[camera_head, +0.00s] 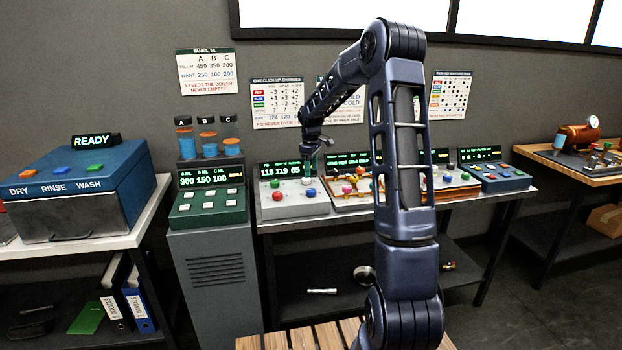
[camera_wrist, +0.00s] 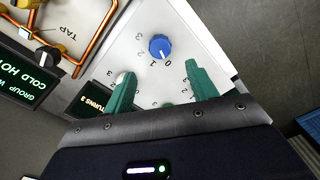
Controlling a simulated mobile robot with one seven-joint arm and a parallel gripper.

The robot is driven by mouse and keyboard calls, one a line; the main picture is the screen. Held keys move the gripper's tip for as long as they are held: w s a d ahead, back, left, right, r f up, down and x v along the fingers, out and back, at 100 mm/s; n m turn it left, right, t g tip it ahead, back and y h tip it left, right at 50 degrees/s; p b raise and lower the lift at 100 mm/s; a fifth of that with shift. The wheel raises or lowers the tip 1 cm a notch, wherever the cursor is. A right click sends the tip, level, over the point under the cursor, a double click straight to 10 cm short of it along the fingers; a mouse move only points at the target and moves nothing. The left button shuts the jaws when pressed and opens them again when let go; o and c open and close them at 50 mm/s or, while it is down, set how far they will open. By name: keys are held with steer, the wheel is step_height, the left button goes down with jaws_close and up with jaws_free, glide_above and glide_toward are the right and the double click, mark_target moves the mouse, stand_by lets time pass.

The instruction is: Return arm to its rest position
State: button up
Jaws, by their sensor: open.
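My arm rises in the front of the head view, bends at a high elbow and reaches back to the left, down to the workbench. My gripper (camera_head: 309,172) hangs over the white console with the display reading 118 119 65. In the wrist view my gripper (camera_wrist: 160,69) shows its two green fingers apart with nothing held between them. A blue dial knob (camera_wrist: 160,46) on a white panel (camera_wrist: 190,30) lies just beyond the fingertips. The fingers partly cover the panel's lower numbers and a light knob. Whether they touch the panel cannot be told.
Copper pipes (camera_wrist: 95,40) border the panel in the wrist view. Open space lies above the bench.

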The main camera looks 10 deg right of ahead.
steer(key=shift+r, duration=0.75)
steer(key=s+d+r+m+t, duration=0.1)
steer(key=s+r+m, duration=0.2)
steer(key=s+r, duration=0.6)
steer(key=s+d+r+m+t, duration=0.15)
steer(key=s+r, duration=0.25)
steer(key=s, duration=0.8)
steer(key=s+d+f+m+t, duration=0.1)
steer(key=s+m, duration=0.6)
steer(key=s, duration=1.6)
steer(key=shift+d+t, duration=0.55)
